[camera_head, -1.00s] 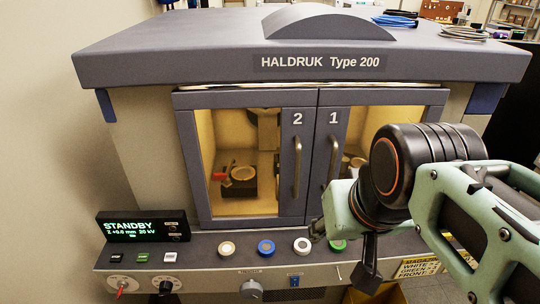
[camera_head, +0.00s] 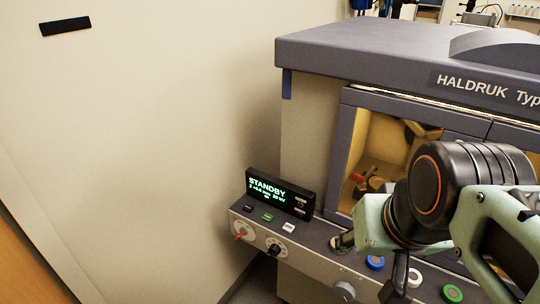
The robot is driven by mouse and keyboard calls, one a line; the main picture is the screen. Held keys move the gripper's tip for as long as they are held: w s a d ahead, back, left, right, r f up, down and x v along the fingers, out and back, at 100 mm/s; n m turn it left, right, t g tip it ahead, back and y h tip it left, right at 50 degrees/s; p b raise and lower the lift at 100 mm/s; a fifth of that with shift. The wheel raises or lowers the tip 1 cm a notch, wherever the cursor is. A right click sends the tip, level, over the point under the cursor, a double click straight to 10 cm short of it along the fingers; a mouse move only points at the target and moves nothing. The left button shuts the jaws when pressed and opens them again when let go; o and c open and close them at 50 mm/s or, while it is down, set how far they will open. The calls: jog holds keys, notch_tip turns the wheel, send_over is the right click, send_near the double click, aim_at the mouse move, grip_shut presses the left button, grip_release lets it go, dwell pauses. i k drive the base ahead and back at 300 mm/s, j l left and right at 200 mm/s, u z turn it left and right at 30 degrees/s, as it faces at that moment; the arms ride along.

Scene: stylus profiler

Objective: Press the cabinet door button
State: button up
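The cabinet (camera_head: 310,130) is a grey machine marked HALDRUK, at the right of the head view. Its left door (camera_head: 345,150) shows a window and looks shut; the right door is mostly hidden or cut off. On its front ledge are a blue button (camera_head: 375,263), a white button (camera_head: 415,278) and a green button (camera_head: 452,293). No button's label can be read as the door button. My gripper (camera_head: 378,268) is over the ledge near the cream and blue buttons; its finger opening and any contact are unclear.
A display (camera_head: 280,190) reading STANDBY stands on the ledge's left end. Small black, green and white keys (camera_head: 267,217), dials (camera_head: 275,249) and a silver knob (camera_head: 344,291) are below it.

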aim_at(289, 227)
jog(key=u, duration=0.3)
jog(key=j+z, duration=0.3)
jog(key=j, duration=0.25)
jog(key=l+z, duration=0.25)
jog(key=z, duration=0.25)
jog(key=i+l+z, duration=0.1)
jog(key=l+z, duration=0.15)
jog(key=z, duration=0.25)
jog(key=j+z, duration=0.15)
jog(key=j, duration=0.2)
jog(key=k+j+z, duration=0.1)
jog(key=j, duration=0.65)
jog(key=i+z, duration=0.05)
